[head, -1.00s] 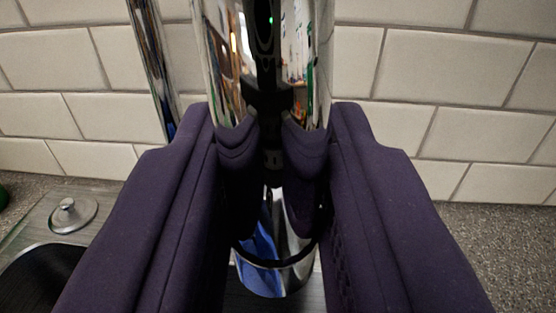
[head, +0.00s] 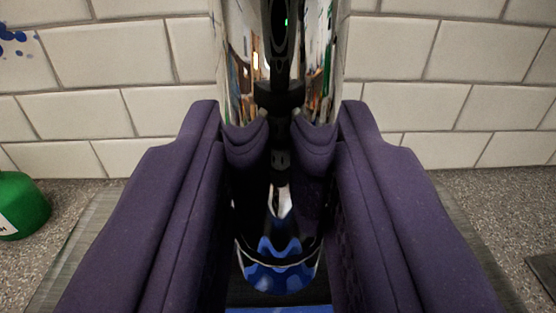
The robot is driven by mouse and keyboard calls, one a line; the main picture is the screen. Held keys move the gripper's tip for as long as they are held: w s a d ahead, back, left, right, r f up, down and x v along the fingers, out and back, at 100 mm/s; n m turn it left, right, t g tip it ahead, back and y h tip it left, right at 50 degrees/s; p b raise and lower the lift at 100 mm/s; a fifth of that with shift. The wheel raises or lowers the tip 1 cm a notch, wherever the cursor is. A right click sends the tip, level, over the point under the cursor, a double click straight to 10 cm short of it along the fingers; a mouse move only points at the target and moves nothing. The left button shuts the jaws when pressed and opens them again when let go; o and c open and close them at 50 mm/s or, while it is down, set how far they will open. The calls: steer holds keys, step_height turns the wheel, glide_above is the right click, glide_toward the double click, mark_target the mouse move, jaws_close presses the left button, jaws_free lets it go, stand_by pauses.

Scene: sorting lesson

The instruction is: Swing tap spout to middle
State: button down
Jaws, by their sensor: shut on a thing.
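The chrome tap spout (head: 237,65) stands upright in the middle of the head view, its mirror surface full of room reflections. My gripper (head: 278,138) has its two purple padded fingers on either side of it, shut on the spout. The shiny lower end of the spout (head: 280,275) shows between the fingers, with blue reflected in it. The fingers hide much of the spout's sides. The tap's join to its base is not visible.
A white tiled wall (head: 100,70) stands close behind. A green container (head: 20,206) is on the speckled counter (head: 80,195) at the left. A dark flat thing (head: 545,268) shows at the right edge. Something blue (head: 278,309) lies below the gripper.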

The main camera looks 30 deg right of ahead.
steer(key=shift+a, duration=0.1)
stand_by(0.3)
steer(key=c, duration=1)
jaws_free()
steer(key=p+v, duration=0.1)
steer(key=v, duration=0.6)
steer(key=shift+s+a, duration=0.2)
steer(key=shift+s, duration=0.1)
